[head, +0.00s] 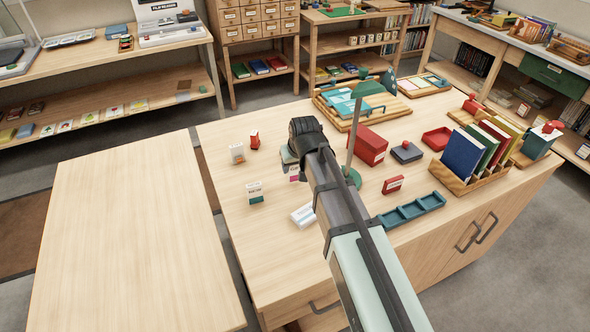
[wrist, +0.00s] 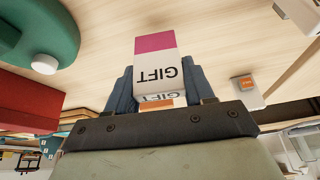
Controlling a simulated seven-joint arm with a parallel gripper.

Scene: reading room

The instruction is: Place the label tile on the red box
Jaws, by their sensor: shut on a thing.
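The label tile (wrist: 155,62) is a white block with a pink band and the word GIFT. In the wrist view it is held between the two dark blue fingers of my gripper (wrist: 158,88), which are shut on it. In the head view my gripper (head: 289,159) is left of the lamp, and a small pink part of the tile (head: 294,178) shows below it. I cannot tell whether the tile touches the table. The red box (head: 370,148) stands right of my gripper, behind the lamp post; it shows at the left edge of the wrist view (wrist: 30,102).
The green lamp (head: 352,132) stands between my gripper and the red box; its round base (wrist: 35,30) shows in the wrist view. White boxes (head: 254,193) and a small red box (head: 254,139) stand to the left. A blue tray (head: 411,211) lies in front.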

